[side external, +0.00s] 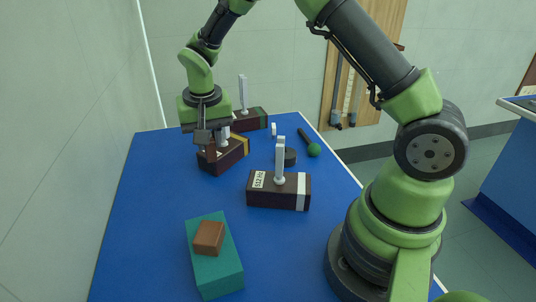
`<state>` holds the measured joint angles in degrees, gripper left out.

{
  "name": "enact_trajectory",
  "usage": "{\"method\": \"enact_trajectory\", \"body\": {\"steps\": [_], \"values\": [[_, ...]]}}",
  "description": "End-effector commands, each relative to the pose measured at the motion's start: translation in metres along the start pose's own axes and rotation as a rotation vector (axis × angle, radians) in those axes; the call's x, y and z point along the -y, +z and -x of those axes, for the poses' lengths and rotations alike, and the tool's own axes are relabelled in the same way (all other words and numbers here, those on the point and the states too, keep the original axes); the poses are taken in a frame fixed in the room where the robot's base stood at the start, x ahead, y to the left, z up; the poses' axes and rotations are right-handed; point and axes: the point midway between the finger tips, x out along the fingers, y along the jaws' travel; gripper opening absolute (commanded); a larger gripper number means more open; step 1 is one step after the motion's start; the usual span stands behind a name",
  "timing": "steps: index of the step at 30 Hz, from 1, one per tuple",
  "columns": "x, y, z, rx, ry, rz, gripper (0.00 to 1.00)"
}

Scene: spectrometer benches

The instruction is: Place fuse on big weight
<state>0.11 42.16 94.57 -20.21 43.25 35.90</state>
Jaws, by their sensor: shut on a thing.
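No object here is clearly recognisable as a fuse or a big weight. My gripper (211,150) points down at the wooden box with a yellow band (223,158), at the back left of the table. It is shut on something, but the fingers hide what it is. I cannot tell whether the fingers touch the box. A small white upright piece (274,130) stands further back.
The 512 Hz box (263,193) carries an upright tuning fork (280,160). Another fork box (249,120) stands at the back. A green-headed mallet (314,150) lies near the right edge. A brown block (209,238) lies on a teal block (218,277) in front. The blue table's left side (135,220) is clear.

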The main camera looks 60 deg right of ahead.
Motion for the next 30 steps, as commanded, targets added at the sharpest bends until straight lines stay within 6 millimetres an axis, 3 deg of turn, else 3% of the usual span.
{"method": "enact_trajectory", "body": {"steps": [6,12,15,19,25,30], "values": [[-0.091,-0.047,0.006,0.004,0.006,-0.054,0.0],[-0.166,-0.064,0.014,0.0,0.009,-0.079,0.0],[-0.189,-0.066,0.017,-0.003,0.01,-0.083,0.0],[-0.202,-0.065,0.011,0.001,0.011,-0.083,0.0],[-0.204,-0.059,-0.025,0.003,0.012,-0.08,0.0],[-0.203,-0.057,-0.043,-0.001,0.011,-0.081,0.0]]}}
